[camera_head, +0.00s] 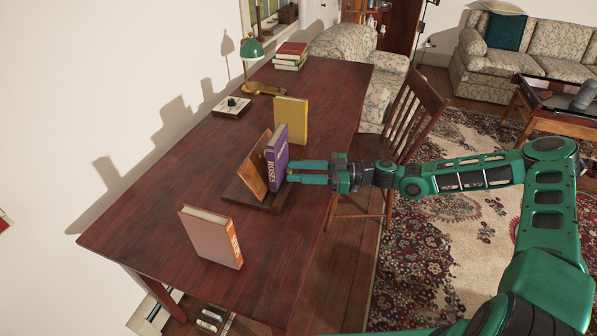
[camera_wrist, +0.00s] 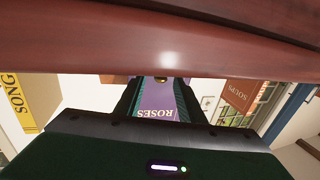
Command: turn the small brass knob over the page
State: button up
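A purple book marked ROSES (camera_head: 276,160) stands upright on a wooden book stand (camera_head: 254,165) on the desk. My gripper (camera_head: 290,171) reaches in from the right, its two fingers apart and their tips close to the book's spine side. In the wrist view, my gripper (camera_wrist: 160,88) has a finger on each side, with the purple book (camera_wrist: 160,98) beyond in the gap. A small brass-coloured bit (camera_wrist: 160,77), perhaps the knob, shows there, partly cut off by a wooden band. I cannot make out the knob in the head view or tell whether a finger touches it.
A SOUPS book (camera_head: 211,237) stands nearer on the desk (camera_head: 185,195), and a yellow book (camera_head: 291,121) stands behind. A green lamp (camera_head: 253,49), a small box with a dark knob (camera_head: 232,106) and stacked books (camera_head: 290,55) are farther back. A wooden chair (camera_head: 405,115) stands beside the desk.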

jog(key=shift+c, duration=0.3)
grip_shut()
jog(key=shift+t, duration=0.3)
jog(key=shift+s+a+m+t+h, duration=0.1)
jog(key=shift+s+m+t+h, duration=0.1)
jog(key=shift+m+t, duration=0.45)
jog(key=shift+s+d+m+t+h, duration=0.1)
jog(key=shift+m+t+h, duration=0.1)
jog(key=shift+m+t, duration=0.5)
jog(key=shift+s+a+m+t+h, duration=0.1)
jog(key=shift+s+m+t+h, duration=0.2)
jog(key=shift+t, duration=0.65)
jog(key=shift+s+a+m+t+h, duration=0.15)
jog(key=shift+m+t+h, duration=0.55)
jog(key=shift+m+t, duration=0.7)
jog(key=shift+t, duration=0.4)
jog(key=shift+o, duration=0.3)
grip_release()
